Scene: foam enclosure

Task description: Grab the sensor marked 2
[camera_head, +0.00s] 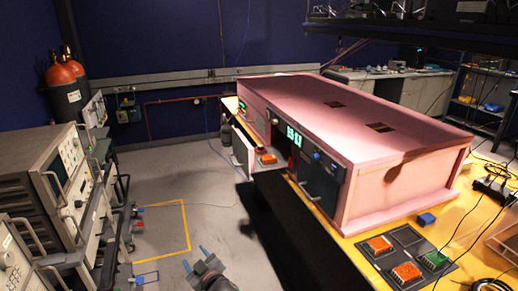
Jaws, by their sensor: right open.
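The foam enclosure (375,110) is a pink box on the yellow table. Orange sensor-like blocks lie on a dark tray (403,238) at the table's right: one at the back left (380,245) and one in front (407,273). A green block (435,259) lies at the tray's right. Another orange block (266,159) sits by an opening in the enclosure's front. No marking 2 is legible on any block. My right gripper (196,258) is open and empty at the bottom, over the floor, left of the table and apart from all blocks. My left gripper is not clearly visible.
A small blue block (426,219) sits on the table behind the tray. A white door panel (242,151) stands open at the enclosure's front. Dark cables (480,215) lie at the right. Instrument racks (55,175) stand at the left. The floor between is clear.

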